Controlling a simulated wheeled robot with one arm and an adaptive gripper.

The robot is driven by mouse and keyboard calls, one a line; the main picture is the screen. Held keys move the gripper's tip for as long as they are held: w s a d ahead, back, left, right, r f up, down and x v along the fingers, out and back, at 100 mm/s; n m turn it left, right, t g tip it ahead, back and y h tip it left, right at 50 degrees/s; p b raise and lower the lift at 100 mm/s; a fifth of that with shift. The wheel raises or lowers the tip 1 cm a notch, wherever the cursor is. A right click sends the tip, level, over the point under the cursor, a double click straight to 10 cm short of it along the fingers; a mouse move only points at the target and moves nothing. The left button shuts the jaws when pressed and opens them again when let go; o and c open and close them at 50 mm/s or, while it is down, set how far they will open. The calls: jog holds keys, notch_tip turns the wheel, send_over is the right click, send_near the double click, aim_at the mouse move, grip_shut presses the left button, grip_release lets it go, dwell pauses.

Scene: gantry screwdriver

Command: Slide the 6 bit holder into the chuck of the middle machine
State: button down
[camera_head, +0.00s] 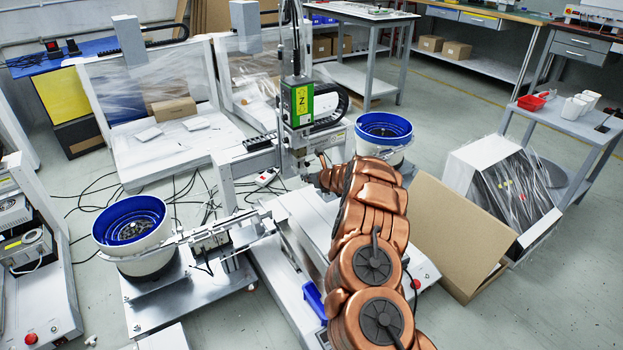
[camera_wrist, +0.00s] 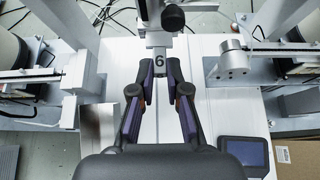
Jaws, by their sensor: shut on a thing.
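The 6 bit holder (camera_wrist: 159,62) is a small grey block marked with a dark 6, in the upper middle of the wrist view. My gripper (camera_wrist: 160,72) is shut on it, one dark fingertip on each side. The middle machine (camera_head: 302,102) stands upright in the head view, with a green and yellow unit on its column. In the wrist view its round dark spindle end, seemingly the chuck (camera_wrist: 172,18), shows just beyond the block. I cannot tell whether the block touches or enters it. My copper arm hides the holder in the head view.
Blue-lined feeder bowls stand left (camera_head: 130,225) and right (camera_head: 384,128) of the machine. A silver cylindrical fixture (camera_wrist: 233,58) is right of my fingers. A dark screen (camera_wrist: 243,150) lies lower right. An open cardboard box (camera_head: 450,235) stands right of my arm.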

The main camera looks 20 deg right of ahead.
jog(key=shift+w+a+p, duration=0.15)
jog(key=shift+w+p, duration=0.25)
jog(key=shift+w+r+p, duration=0.1)
jog(key=shift+w+p, duration=0.5)
jog(key=shift+p, duration=0.05)
dwell(0.7)
jog(key=c, duration=1.1)
grip_release()
jog(key=shift+v, duration=5.95)
